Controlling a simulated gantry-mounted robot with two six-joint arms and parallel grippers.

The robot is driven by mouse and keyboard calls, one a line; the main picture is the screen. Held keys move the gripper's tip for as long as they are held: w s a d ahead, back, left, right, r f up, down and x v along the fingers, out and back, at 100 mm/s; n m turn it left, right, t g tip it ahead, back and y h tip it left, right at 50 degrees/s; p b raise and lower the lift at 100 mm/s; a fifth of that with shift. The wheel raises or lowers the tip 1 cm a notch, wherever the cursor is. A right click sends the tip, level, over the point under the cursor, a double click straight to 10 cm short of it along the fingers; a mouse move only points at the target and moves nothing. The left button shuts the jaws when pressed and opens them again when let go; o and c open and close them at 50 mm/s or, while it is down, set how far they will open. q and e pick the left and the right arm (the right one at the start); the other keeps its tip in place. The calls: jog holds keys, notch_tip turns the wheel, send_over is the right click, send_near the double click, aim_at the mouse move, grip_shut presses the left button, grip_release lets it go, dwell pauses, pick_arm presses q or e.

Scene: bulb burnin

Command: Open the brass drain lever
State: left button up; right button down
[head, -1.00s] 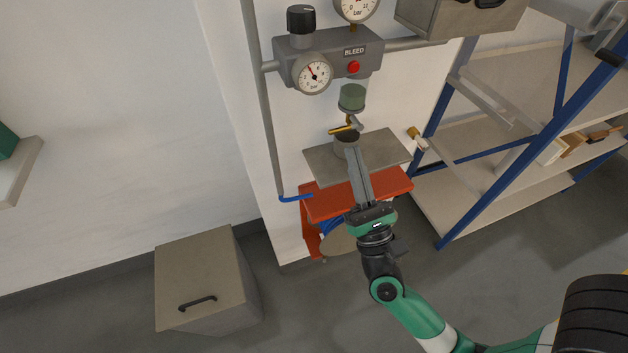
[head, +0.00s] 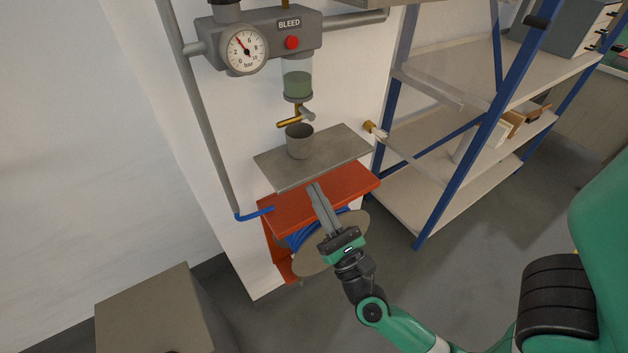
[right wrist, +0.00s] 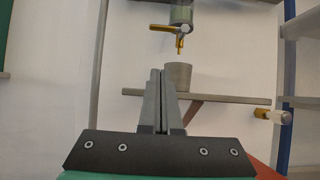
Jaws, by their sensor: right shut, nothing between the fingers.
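The brass drain lever (head: 289,123) sticks out to the left under the clear bowl (head: 297,82) with greenish liquid, below the grey regulator block. In the right wrist view the lever (right wrist: 160,27) points left from the drain, nearly level. A grey cup (head: 299,142) stands upright on the grey shelf plate, below the drain outlet. My right gripper (head: 314,187) is shut and empty, in front of and below the plate, over the orange bracket. In the right wrist view its fingers (right wrist: 157,74) are together, left of the cup and below the lever. My left gripper is not in view.
The grey shelf plate (head: 342,149) juts out above the orange bracket (head: 345,188) and the blue hose reel. A pressure gauge (head: 244,51) and red button (head: 292,42) sit above. A blue-framed rack (head: 465,143) stands to the right. A box (head: 150,315) is at lower left.

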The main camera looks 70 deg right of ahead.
jog(key=p+x, duration=0.2)
jog(key=x, duration=0.6)
jog(key=shift+s+r, duration=0.15)
jog(key=r+p, duration=0.2)
jog(key=r, duration=0.1)
jog(key=shift+w+d+p, duration=0.2)
jog(key=shift+w+p, duration=0.1)
jog(key=shift+w, duration=0.05)
jog(key=shift+w+r+p, duration=0.1)
jog(key=shift+r+p, duration=0.25)
jog(key=shift+r, duration=0.05)
jog(key=shift+d, duration=0.1)
jog(key=shift+m, duration=0.3)
jog(key=shift+r+m+h, duration=0.1)
jog(key=shift+m+h, duration=0.2)
jog(key=shift+g, duration=0.4)
